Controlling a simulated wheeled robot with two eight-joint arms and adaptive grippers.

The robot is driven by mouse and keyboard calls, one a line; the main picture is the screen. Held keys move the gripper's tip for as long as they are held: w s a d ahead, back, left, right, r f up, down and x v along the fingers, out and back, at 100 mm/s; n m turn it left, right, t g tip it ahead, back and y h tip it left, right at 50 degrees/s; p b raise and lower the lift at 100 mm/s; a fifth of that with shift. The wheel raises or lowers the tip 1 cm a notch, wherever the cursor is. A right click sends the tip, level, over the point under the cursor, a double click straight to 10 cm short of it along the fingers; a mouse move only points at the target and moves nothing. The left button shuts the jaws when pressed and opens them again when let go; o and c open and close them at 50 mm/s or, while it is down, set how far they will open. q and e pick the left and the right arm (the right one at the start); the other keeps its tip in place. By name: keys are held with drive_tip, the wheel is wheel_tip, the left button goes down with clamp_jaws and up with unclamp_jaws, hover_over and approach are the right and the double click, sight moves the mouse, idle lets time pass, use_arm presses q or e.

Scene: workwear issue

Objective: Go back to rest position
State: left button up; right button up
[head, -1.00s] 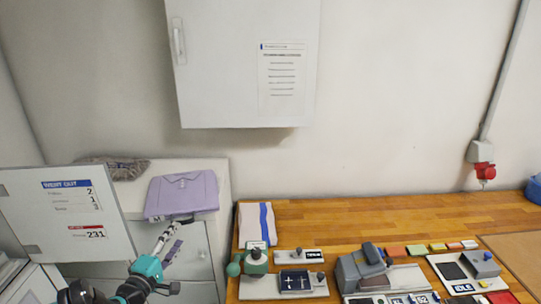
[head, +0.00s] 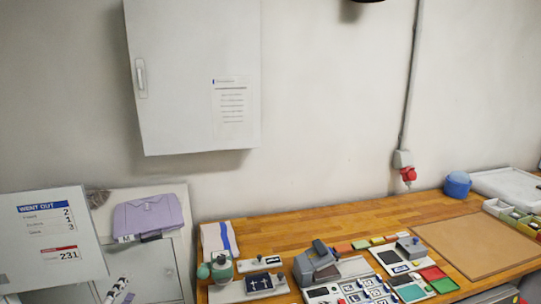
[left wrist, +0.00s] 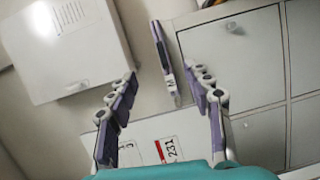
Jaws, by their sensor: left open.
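My left gripper (head: 118,292) shows only in part at the bottom left of the head view, below the folded purple shirt. In the left wrist view its two purple-padded fingers (left wrist: 163,112) stand apart with nothing between them. The purple shirt (head: 148,217) lies on top of the grey cabinet (head: 160,268), apart from the gripper. It also shows edge-on, with its size label, beyond the fingers in the left wrist view (left wrist: 163,50). My right gripper is not in view.
The "went out" board (head: 50,235) stands left of the gripper. The wooden bench (head: 310,225) carries a stamp, several tiles, ink pads and a brown mat (head: 475,245). A white wall cabinet (head: 190,80) hangs above. A blue pot (head: 457,184) stands at the back right.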

use_arm(q)
drive_tip(key=s+d+f+m+g+h+b, duration=0.1)
drive_tip(key=d+f+m+g, duration=0.25)
drive_tip(key=d, duration=0.45)
drive_tip(key=s+d+f+m+g+h+b, duration=0.25)
drive_tip(key=d+m, duration=0.25)
drive_tip(key=d, duration=0.3)
drive_tip(key=s+d+f+m+g+y+b, duration=0.1)
drive_tip(key=s+d+f+m+g+y, duration=0.1)
drive_tip(key=s, duration=0.4)
drive_tip(key=s+d+f+m+g+y+b, duration=0.1)
drive_tip(key=s+d+f+m+g+y, duration=0.1)
drive_tip(key=s+f+m, duration=0.2)
drive_tip(key=s+m, duration=0.2)
drive_tip(key=shift+s+d+f, duration=0.15)
drive_tip(key=shift+s+f, duration=0.1)
drive_tip(key=shift+s, duration=0.05)
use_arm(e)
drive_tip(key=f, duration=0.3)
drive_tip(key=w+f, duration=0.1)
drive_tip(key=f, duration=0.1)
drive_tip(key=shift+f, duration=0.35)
